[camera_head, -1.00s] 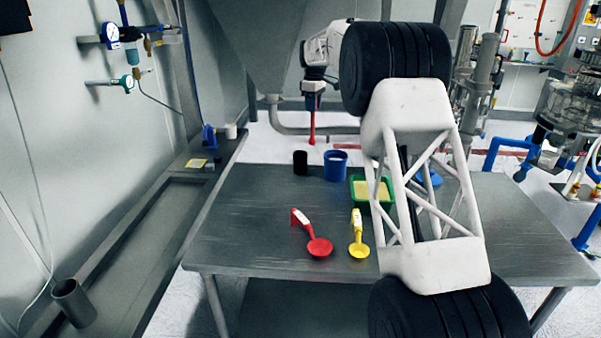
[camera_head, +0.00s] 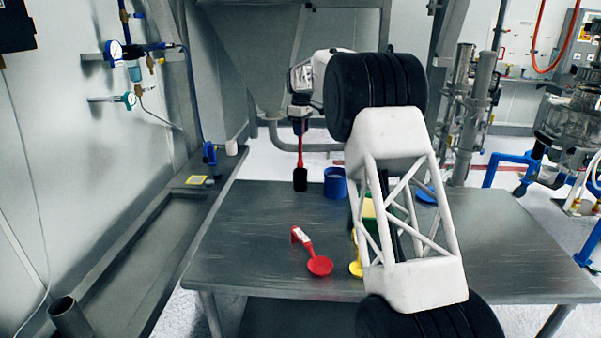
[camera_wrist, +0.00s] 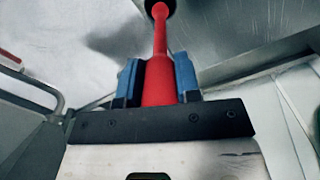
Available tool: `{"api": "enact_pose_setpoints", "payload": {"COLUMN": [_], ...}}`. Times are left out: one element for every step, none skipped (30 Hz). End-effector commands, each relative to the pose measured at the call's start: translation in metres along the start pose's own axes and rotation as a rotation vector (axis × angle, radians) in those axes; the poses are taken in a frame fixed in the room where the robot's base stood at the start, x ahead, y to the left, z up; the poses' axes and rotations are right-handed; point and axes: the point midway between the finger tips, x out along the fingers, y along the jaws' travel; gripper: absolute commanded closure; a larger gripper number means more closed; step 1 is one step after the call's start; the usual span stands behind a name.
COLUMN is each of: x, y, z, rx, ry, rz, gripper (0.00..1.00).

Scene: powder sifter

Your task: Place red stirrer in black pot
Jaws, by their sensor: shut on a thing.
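My gripper (camera_head: 300,124) is shut on the red stirrer (camera_head: 300,150) and holds it upright, pointing down, at the far left of the table. The stirrer's lower end meets the top of the small black pot (camera_head: 300,181). I cannot tell whether its tip is inside the rim or just behind or above it. In the wrist view the red stirrer (camera_wrist: 160,62) sits between the blue fingers of my gripper (camera_wrist: 158,82). Its far end reaches a dark round shape at the top edge, likely the black pot (camera_wrist: 160,4).
A blue cup (camera_head: 335,184) stands close to the right of the pot. A red scoop (camera_head: 319,265) and a partly hidden yellow scoop (camera_head: 356,268) lie nearer. My arm partly covers a green tray (camera_head: 368,208). The table's left part (camera_head: 245,225) is clear.

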Motion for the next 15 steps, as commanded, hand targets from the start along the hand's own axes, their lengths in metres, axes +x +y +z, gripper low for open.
{"api": "enact_pose_setpoints", "payload": {"x": [0.006,0.009,0.014,0.019,0.023,0.029,0.033,0.037,0.042,0.046,0.049,0.052,0.053,0.054,0.056], "y": [0.0,0.0,0.0,-0.001,0.0,0.0,0.0,0.0,0.0,0.0,0.0,0.0,0.0,0.0,0.0], "z": [0.0,0.0,0.0,0.0,0.0,0.0,0.0,0.0,0.0,0.0,0.0,0.0,0.0,0.0,0.0], "rx": [0.0,0.0,0.0,0.0,0.0,0.0,0.0,0.0,0.0,0.0,0.0,0.0,0.0,0.0,0.0], "ry": [-0.001,-0.001,-0.002,-0.002,-0.002,-0.001,-0.002,-0.002,-0.002,-0.002,-0.001,-0.001,-0.001,-0.001,-0.001], "rz": [-0.001,-0.002,-0.002,-0.003,-0.003,-0.002,-0.002,-0.002,-0.003,-0.002,-0.002,-0.001,-0.001,-0.001,-0.001], "gripper": [0.93,0.93,0.93,0.93,0.93,0.93,0.93,0.93,0.93,0.93,0.93,0.93,0.93,0.93,0.93]}}
